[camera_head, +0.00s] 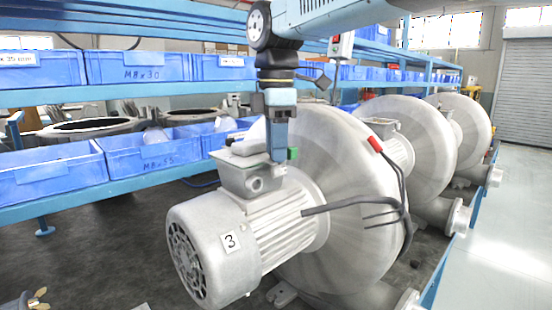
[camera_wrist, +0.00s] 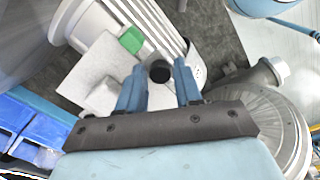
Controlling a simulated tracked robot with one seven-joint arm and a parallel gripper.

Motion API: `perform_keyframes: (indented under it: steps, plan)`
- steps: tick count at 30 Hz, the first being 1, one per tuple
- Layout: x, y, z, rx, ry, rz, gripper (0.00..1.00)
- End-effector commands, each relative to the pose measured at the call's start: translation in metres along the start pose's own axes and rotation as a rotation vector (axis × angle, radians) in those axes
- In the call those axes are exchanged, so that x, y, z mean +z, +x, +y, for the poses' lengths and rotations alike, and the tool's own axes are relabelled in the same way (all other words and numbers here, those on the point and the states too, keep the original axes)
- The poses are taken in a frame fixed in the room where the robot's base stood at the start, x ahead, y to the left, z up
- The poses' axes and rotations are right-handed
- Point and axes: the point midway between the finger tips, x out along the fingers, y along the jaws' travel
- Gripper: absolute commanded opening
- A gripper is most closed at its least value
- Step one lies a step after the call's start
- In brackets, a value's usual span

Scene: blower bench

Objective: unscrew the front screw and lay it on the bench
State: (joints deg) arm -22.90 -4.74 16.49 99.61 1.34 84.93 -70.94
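The motor (camera_head: 255,235) of the blower lies on its side, marked with a "3", with a grey terminal box (camera_head: 236,176) on top. My gripper (camera_head: 278,157) points down at the right part of this box. In the wrist view my gripper (camera_wrist: 160,72) has its two blue fingers apart, one on each side of a black round head (camera_wrist: 160,72), which looks like a screw head. A narrow gap seems to show beside the head. A green block (camera_wrist: 131,40) on the box is close by. The screw's shaft is hidden.
The big blower housing (camera_head: 345,190) rises just right of my gripper, with black cables and a red connector (camera_head: 375,144). Blue bins (camera_head: 150,151) stand on the shelf behind. More blowers (camera_head: 410,145) stand in a row at right. The dark bench (camera_head: 95,250) is largely clear at left.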

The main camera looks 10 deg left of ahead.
Motion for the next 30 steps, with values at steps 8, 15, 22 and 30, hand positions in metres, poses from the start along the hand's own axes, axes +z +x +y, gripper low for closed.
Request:
perform_keyframes:
  steps: [8,15,22,30]
  plan:
    - [-0.0003,0.0000,-0.0002,0.000,0.276,0.000,0.34]
    - [-0.0001,0.0000,-0.0002,0.000,0.519,0.000,0.34]
    - [-0.0002,0.0000,-0.0002,0.000,0.752,0.000,0.34]
    - [-0.0004,0.0001,-0.0003,0.000,1.005,0.000,0.34]
